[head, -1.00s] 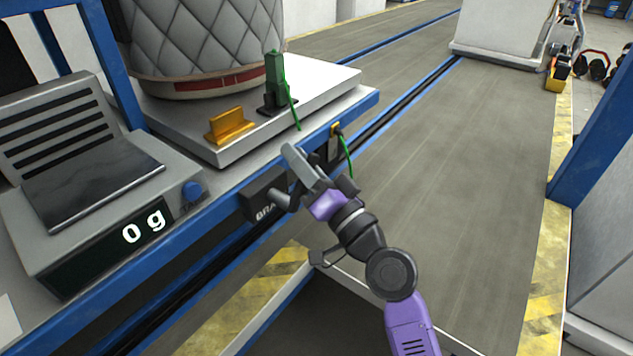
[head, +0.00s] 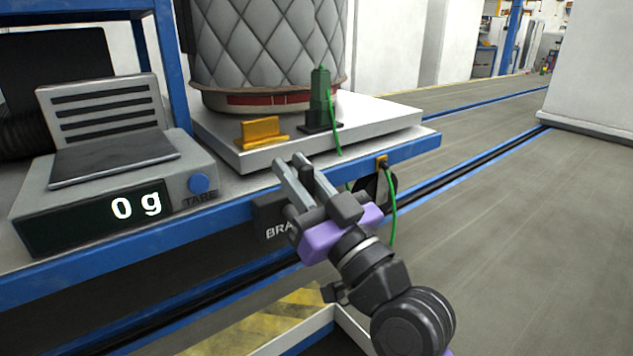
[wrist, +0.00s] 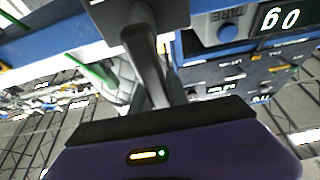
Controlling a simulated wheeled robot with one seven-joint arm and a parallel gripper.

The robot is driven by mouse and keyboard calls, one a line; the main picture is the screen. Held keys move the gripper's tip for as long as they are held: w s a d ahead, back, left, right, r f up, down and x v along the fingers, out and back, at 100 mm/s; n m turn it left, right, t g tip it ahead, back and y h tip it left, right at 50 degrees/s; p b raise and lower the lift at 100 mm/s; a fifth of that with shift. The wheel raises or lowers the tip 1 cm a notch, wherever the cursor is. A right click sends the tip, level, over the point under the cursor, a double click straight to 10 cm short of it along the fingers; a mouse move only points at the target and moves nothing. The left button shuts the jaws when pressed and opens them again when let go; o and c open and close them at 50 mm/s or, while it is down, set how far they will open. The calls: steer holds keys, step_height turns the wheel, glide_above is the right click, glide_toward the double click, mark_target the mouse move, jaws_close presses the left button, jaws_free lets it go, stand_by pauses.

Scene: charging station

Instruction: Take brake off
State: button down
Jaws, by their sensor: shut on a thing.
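The brake box (head: 271,217) is a dark block on the blue front rail of the bench, with its white lettering partly covered by my gripper. My gripper (head: 290,163) is in front of it, its grey fingers pointing up and away toward the bench. In the wrist view, a grey brake lever (wrist: 142,40) runs from the box's dark plate down toward my purple gripper body. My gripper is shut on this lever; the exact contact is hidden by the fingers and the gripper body.
A scale (head: 115,165) reading 0 g stands left, with a blue tare knob (head: 199,183). A white platform (head: 375,125) carries a quilted drum (head: 265,45), a yellow block (head: 262,131) and a green-and-black post (head: 320,95). A green cable (head: 393,220) hangs nearby. Floor at right is clear.

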steer(key=shift+a+f+n, duration=0.1)
steer(key=shift+n, duration=0.2)
steer(key=c, duration=1.3)
jaws_free()
steer(key=shift+s, duration=0.1)
steer(key=v, duration=0.7)
steer(key=shift+s+d+f, duration=0.1)
steer(key=shift+s+d, duration=0.15)
